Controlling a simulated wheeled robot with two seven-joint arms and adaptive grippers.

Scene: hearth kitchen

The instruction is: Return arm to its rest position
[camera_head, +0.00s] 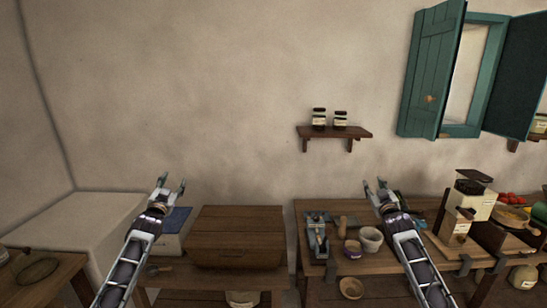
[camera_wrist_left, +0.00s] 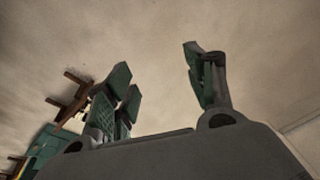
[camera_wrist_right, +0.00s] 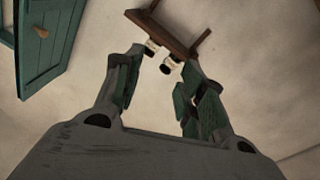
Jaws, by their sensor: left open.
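My left gripper (camera_head: 170,186) is raised at the lower left of the head view, in front of the plain wall and above the low bench. Its fingers are apart with nothing between them, as the left wrist view (camera_wrist_left: 160,90) also shows. My right gripper (camera_head: 376,187) is raised at the centre right, above the wooden table. Its fingers are apart and empty; in the right wrist view (camera_wrist_right: 155,95) the wall shelf and jars appear beyond them, not held.
A wooden table (camera_head: 337,268) holds a grey bowl (camera_head: 371,239), a metal tool (camera_head: 317,236) and a grinder (camera_head: 471,205). A wooden chest (camera_head: 237,237) stands left of it. A wall shelf (camera_head: 335,132) bears two jars. A green-shuttered window (camera_head: 434,75) is at upper right.

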